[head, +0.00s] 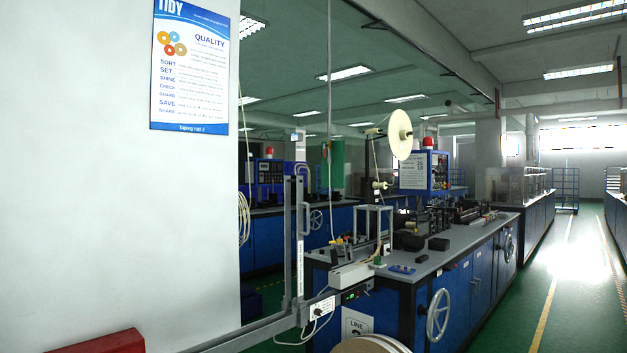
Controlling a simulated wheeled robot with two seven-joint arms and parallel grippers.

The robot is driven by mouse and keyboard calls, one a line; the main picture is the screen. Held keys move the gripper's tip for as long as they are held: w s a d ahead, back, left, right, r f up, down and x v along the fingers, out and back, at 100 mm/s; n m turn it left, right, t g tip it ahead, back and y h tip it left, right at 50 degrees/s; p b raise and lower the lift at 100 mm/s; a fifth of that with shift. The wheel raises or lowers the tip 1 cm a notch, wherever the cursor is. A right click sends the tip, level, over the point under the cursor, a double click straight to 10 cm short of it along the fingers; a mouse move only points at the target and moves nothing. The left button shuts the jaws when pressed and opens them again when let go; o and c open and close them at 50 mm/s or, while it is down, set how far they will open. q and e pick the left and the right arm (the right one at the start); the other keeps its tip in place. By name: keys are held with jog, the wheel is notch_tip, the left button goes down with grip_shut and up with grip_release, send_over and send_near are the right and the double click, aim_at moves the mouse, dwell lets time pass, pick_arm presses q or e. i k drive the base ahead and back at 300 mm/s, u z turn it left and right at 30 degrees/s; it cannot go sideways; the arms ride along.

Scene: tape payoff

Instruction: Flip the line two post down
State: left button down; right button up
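A grey post (299,235) stands upright at the near left end of the blue line, with a pale label strip on it. A second slim grey upright (287,245) stands just left of it. Both rise from a long grey rail (262,330) that runs from the bottom left toward the bench. A placard (357,326) on the bench end reads "LINE"; its number is cut off by a reel below. Neither of my grippers is in view.
A small white switch box (321,308) with a cable hangs by the post foot. A pale reel (370,345) is at the bottom edge. A handwheel (438,315) sticks out from the blue bench (470,290). A red box (100,343) is bottom left. The green aisle (570,300) is clear.

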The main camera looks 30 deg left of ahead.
aim_at(300, 303)
jog(key=z, duration=0.45)
jog(key=i, duration=2.2)
jog(key=u, duration=1.4)
jog(key=i, duration=0.5)
jog(key=u, duration=0.55)
